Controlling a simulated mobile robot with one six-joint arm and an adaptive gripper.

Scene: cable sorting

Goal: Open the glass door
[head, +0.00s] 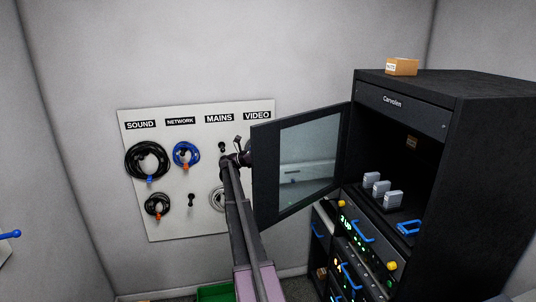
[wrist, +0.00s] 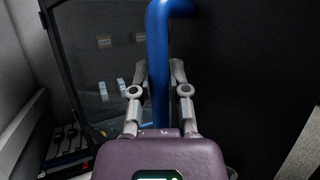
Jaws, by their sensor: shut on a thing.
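The glass door (head: 308,160) of the black rack cabinet (head: 480,170) stands swung wide open to the left in the head view. Its dark frame surrounds a clear pane. In the wrist view, my gripper (wrist: 160,82) is shut on the blue door handle (wrist: 158,60), a vertical bar between its two fingers. The glass pane (wrist: 105,65) shows behind it to the left. In the head view my arm reaches up to the door's left edge, where the handle and fingertips are hidden.
Inside the cabinet are several grey blocks (head: 381,188) and units with blue handles (head: 409,227). A small box (head: 402,67) lies on top. A pegboard (head: 180,215) with coiled cables hangs on the wall behind my arm. A green bin (head: 215,293) is on the floor.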

